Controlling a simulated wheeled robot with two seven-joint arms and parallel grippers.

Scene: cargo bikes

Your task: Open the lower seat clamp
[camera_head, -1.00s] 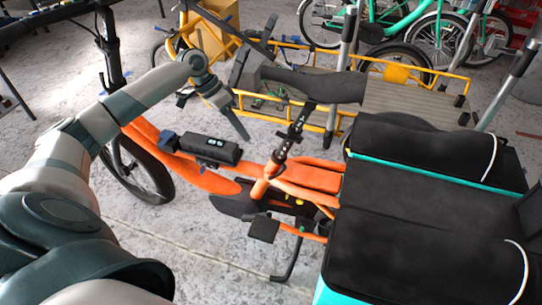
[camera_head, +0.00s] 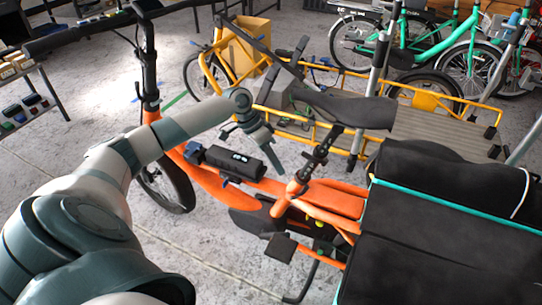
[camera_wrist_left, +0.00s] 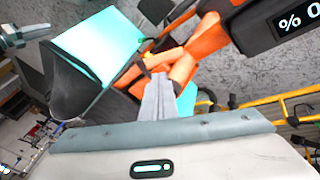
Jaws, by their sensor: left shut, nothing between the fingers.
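The orange cargo bike (camera_head: 215,190) stands in the middle of the head view. Its black saddle (camera_head: 350,108) sits on a black seat post (camera_head: 318,158). The post enters the orange frame at the lower seat clamp (camera_head: 294,187), which is small, and its lever position cannot be told. My left gripper (camera_head: 278,153) is shut and empty, left of the seat post and above the frame, apart from the clamp. In the left wrist view its closed fingers (camera_wrist_left: 158,95) overlap the orange frame (camera_wrist_left: 203,42) in the picture; the clamp cannot be made out there. My right gripper is not in view.
A black battery box (camera_head: 235,162) lies on the frame left of the post. The black-covered cargo box (camera_head: 440,215) with teal edging fills the right. A yellow cargo bike (camera_head: 365,80) stands behind.

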